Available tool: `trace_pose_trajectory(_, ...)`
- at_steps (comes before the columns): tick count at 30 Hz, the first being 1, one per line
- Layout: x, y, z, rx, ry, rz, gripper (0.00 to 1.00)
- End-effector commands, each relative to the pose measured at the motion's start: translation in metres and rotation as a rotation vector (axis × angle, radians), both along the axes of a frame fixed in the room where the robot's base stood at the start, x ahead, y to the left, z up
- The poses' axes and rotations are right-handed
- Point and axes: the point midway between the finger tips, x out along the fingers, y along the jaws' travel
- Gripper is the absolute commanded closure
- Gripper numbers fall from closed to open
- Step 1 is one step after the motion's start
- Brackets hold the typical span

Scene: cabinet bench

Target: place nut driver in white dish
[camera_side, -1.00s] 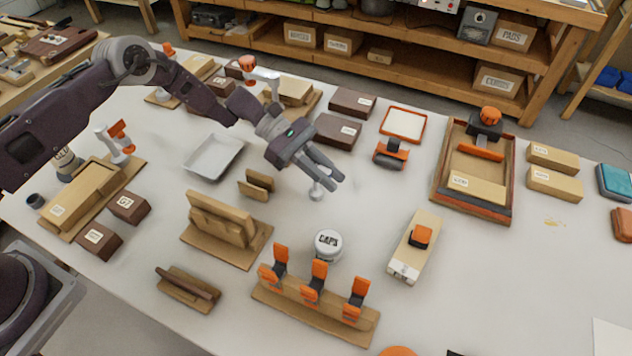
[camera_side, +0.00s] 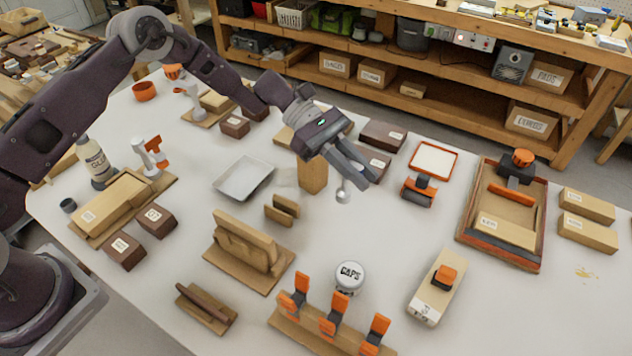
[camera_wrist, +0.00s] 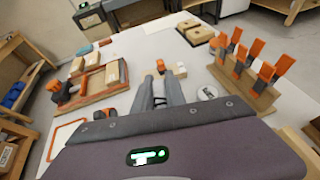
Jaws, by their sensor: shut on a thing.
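My gripper (camera_side: 352,178) is raised over the middle of the bench, fingers slanting down to the right. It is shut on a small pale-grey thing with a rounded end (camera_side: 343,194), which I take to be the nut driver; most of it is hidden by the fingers.
An upright wooden block (camera_side: 312,176) stands between dish and gripper. Small wooden holders (camera_side: 281,210) stand below the dish. A white CAPS jar (camera_side: 349,276) and orange clamps (camera_side: 332,315) are nearer the front. An orange-rimmed tray (camera_side: 434,160) lies right of my gripper.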

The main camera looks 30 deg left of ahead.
Motion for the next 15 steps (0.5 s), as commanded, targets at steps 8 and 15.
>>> trace_pose_trajectory(8,0.001,0.000,0.039,0.000,-0.005,0.001,1.00)
trace_pose_trajectory(15,0.002,0.005,0.082,0.001,-0.002,0.009,1.00)
